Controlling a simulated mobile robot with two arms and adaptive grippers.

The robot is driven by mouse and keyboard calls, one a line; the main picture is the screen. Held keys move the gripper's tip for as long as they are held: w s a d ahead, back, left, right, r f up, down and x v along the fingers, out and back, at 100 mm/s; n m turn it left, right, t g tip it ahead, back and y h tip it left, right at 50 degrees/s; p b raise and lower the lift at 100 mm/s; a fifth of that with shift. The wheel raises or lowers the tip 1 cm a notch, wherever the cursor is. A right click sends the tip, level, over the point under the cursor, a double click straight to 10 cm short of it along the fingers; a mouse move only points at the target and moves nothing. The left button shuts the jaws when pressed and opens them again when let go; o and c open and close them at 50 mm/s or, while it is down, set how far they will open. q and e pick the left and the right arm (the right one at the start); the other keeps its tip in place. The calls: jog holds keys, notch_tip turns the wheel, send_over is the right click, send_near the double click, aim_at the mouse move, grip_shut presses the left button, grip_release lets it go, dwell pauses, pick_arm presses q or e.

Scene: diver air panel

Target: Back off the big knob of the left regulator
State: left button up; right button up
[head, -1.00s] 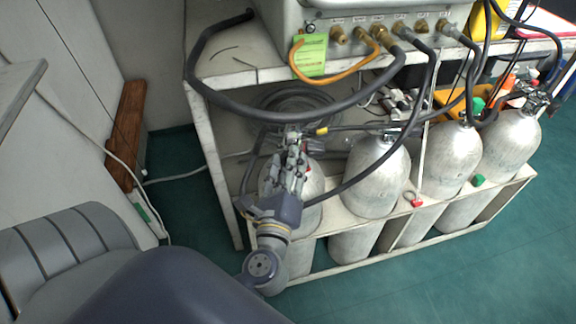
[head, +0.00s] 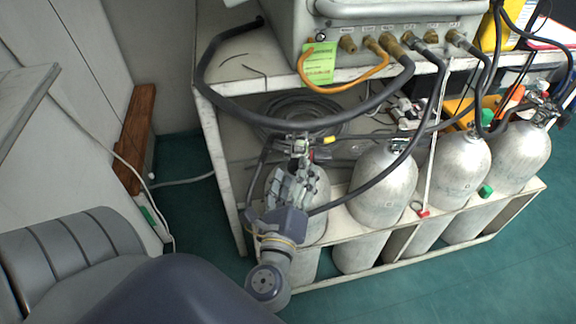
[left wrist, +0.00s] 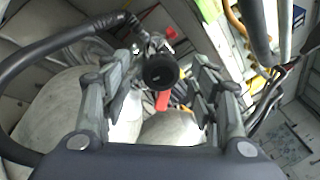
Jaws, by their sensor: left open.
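The leftmost cylinder (head: 318,215) stands in the rack under the bench, partly hidden by my left gripper. Its regulator (head: 301,143) shows at the cylinder's top, just beyond the fingertips. My left gripper (head: 298,165) is open and reaches up in front of this cylinder. In the left wrist view, a round black knob (left wrist: 161,70) faces the camera, between and beyond the two fingers of my left gripper (left wrist: 163,82). Space shows on both sides of the knob, so the fingers look apart from it. A red part (left wrist: 162,100) sits just below the knob. My right gripper is not in view.
A dark hose (head: 290,122) loops from the grey panel box (head: 390,30) down past the regulator. More cylinders (head: 383,185) stand to the right. A green tag (head: 319,64) hangs from the box. Green floor (head: 190,230) is clear left of the rack.

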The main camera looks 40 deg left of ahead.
pick_arm(q)
jog(key=v, duration=1)
jog(key=shift+s+d, duration=0.2)
jog(key=shift+s, duration=0.1)
